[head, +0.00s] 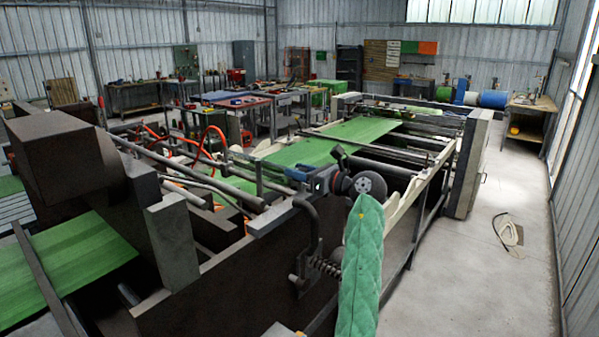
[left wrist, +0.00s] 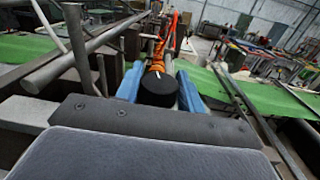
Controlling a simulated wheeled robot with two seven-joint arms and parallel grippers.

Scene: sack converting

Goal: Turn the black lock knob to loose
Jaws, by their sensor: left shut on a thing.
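The black lock knob (left wrist: 158,90) is a short round black cap in the left wrist view. It sits between the two blue fingers of my left gripper (left wrist: 159,92), one finger on each side. The gripper is shut on it. In the head view my left gripper (head: 301,176) reaches leftward to the machine's near side rail, beside the metal bars. The knob is too small and covered to make out there. My right gripper is in neither view.
Metal bars (head: 220,178) run along the machine close to the gripper. A green sheet web (head: 350,135) passes through the machine behind it. Orange hoses (head: 205,140) hang farther back.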

